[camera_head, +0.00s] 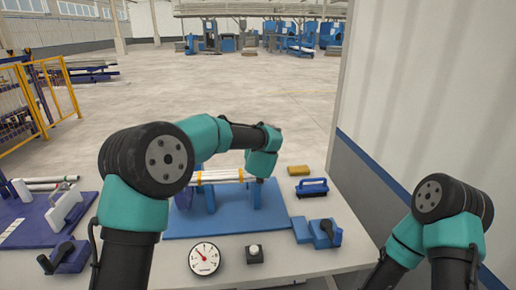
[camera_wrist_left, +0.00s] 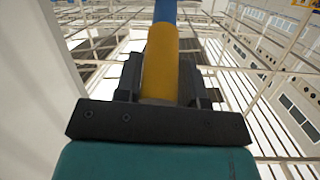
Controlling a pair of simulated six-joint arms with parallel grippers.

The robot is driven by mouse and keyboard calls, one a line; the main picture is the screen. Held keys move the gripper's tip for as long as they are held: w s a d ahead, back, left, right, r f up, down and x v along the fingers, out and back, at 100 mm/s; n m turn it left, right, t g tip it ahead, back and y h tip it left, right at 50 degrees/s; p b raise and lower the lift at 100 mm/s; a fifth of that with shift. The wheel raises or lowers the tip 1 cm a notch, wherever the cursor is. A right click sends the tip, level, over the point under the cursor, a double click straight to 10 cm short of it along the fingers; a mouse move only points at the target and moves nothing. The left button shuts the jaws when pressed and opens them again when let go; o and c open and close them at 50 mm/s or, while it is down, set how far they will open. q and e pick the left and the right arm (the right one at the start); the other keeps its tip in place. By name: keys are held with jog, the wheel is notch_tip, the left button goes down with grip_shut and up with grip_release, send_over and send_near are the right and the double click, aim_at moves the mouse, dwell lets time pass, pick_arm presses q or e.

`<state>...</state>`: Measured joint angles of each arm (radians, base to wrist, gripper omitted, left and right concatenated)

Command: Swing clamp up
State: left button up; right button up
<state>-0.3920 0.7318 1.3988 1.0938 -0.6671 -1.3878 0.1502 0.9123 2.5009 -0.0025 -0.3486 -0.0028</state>
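In the left wrist view, my left gripper (camera_wrist_left: 160,92) has its dark fingers against both sides of a yellow cylindrical handle (camera_wrist_left: 161,62). A blue part (camera_wrist_left: 165,12) continues beyond the handle; it looks like the clamp's arm. In the head view, my left arm reaches over a blue rack (camera_head: 285,215) and its wrist hides the gripper and the handle. White pipes with yellow bands (camera_head: 222,177) lie across the rack's uprights, partly covered by my arm. My right arm is bent at the lower right and its gripper is out of view.
On the table are a round gauge (camera_head: 205,258), a button box (camera_head: 254,254), a blue block with a black knob (camera_head: 318,233), a blue-handled brush (camera_head: 312,187) and a yellow sponge (camera_head: 298,170). A purple fixture (camera_head: 35,222) stands left. A wall (camera_head: 425,90) rises right.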

pick_arm(q)
jog(key=o, duration=0.3)
jog(key=v, duration=1.7)
jog(key=shift+s, duration=0.2)
jog(key=shift+d, duration=0.1)
